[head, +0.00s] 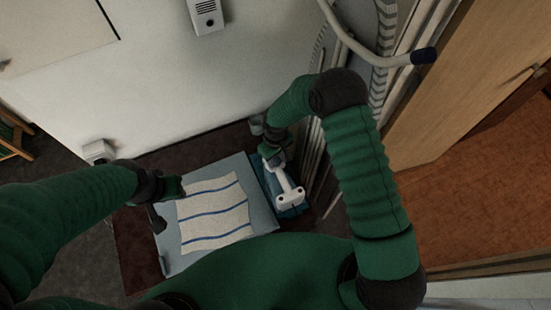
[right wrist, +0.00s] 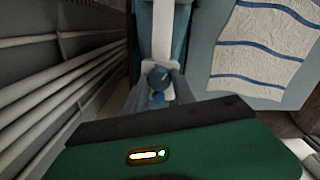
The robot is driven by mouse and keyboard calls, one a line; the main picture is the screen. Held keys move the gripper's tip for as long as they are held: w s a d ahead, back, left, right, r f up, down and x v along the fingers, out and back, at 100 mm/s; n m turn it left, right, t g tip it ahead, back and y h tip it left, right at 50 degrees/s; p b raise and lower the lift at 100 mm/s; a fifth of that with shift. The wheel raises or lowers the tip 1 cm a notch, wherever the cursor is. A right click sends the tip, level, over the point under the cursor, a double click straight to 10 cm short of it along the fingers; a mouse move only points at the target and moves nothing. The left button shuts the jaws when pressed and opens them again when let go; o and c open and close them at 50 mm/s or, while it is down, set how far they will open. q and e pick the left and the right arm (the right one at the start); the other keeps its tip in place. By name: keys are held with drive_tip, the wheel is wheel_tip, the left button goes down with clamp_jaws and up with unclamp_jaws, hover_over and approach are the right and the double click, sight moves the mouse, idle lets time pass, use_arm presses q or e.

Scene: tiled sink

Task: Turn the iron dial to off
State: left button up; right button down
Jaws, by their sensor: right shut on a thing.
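The iron (head: 289,193) is white and blue and lies at the right end of the ironing board. Its white body also shows in the right wrist view (right wrist: 163,30), running away from my gripper. A round blue dial (right wrist: 158,78) with a light pointer mark sits on the iron's near end. My right gripper (head: 273,157) reaches down to that end; in the right wrist view its fingers (right wrist: 157,88) stand on both sides of the dial and are shut on it. My left gripper (head: 168,199) hangs over the left edge of the board; its finger opening is unclear.
The ironing board (head: 263,215) carries a cream cloth with blue stripes (head: 215,213). White pipes or rails (right wrist: 65,75) run close beside the iron. A pale wall (head: 150,80) stands behind, and a wooden door (head: 465,75) is at the right.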

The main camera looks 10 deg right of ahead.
sight(276, 160)
drive_tip(key=shift+w+n, duration=0.1)
drive_tip(key=shift+n, duration=0.5)
drive_tip(key=c, duration=1)
unclamp_jaws()
drive_tip(key=shift+c, duration=0.2)
drive_tip(key=shift+r, duration=0.15)
drive_tip(key=shift+r, duration=0.4)
wheel_tip(276, 160, up, 16)
drive_tip(key=b, duration=0.2)
drive_tip(key=shift+f+b, duration=0.15)
drive_tip(key=shift+b, duration=0.25)
